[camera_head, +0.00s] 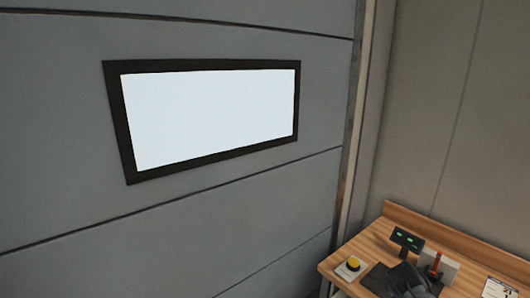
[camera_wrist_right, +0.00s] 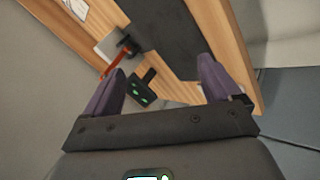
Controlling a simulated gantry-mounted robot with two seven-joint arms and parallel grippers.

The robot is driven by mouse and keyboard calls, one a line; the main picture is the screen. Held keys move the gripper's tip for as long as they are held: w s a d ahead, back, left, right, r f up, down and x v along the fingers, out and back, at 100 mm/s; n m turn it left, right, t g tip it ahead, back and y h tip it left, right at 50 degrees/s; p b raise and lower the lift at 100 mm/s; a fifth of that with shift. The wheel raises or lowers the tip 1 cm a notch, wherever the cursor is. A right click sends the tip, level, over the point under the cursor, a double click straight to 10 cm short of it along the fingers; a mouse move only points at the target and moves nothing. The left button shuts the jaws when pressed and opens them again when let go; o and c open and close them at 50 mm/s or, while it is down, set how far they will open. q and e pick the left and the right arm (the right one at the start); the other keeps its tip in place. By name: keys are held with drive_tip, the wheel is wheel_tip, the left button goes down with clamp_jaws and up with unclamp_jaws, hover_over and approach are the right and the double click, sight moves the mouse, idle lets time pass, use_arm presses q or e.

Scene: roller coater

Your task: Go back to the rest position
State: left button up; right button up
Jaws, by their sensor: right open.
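My right gripper (camera_wrist_right: 158,80) is open and empty in the right wrist view, its two dark purple fingers spread apart. It points at the wooden desk (camera_wrist_right: 232,50), with the small black display (camera_wrist_right: 142,88) with green digits seen between the fingers. In the head view, a dark shape (camera_head: 408,281) at the lower right, over the desk (camera_head: 345,254), looks like part of my right arm or gripper, but its jaws cannot be made out there. My left gripper is in neither view.
On the desk stand a yellow button (camera_head: 353,264) on a pale base, the black display (camera_head: 407,240) and a red lever (camera_head: 436,262) on a grey box. A dark mat (camera_wrist_right: 165,28) and a paper sheet (camera_head: 499,288) lie there. A grey wall with a black-framed white panel (camera_head: 210,115) fills the left.

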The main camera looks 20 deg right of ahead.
drive_tip(key=s+a+f+n+y, duration=0.1)
drive_tip(key=s+a+f, duration=0.25)
drive_tip(key=a, duration=0.35)
drive_tip(key=s+a+f+n+y, duration=0.1)
drive_tip(key=s+a+f, duration=0.1)
drive_tip(key=a+f, duration=0.35)
drive_tip(key=s+a+f+n+t+y, duration=0.1)
drive_tip(key=s+a+f+y, duration=0.1)
drive_tip(key=s+a, duration=0.6)
drive_tip(key=s+a+f+n+y, duration=0.1)
drive_tip(key=s+a+f+y, duration=0.15)
drive_tip(key=s+a, duration=0.5)
drive_tip(key=s+a+r+m+y, duration=0.1)
drive_tip(key=s+a+r, duration=0.2)
drive_tip(key=s+a, duration=0.5)
wheel_tip(320, 180, up, 22)
drive_tip(key=p, duration=2.2)
wheel_tip(320, 180, down, 55)
drive_tip(key=b, duration=5.5)
drive_tip(key=shift+s+a+r, duration=0.15)
drive_tip(key=shift+s+r, duration=0.05)
drive_tip(key=shift+s, duration=0.15)
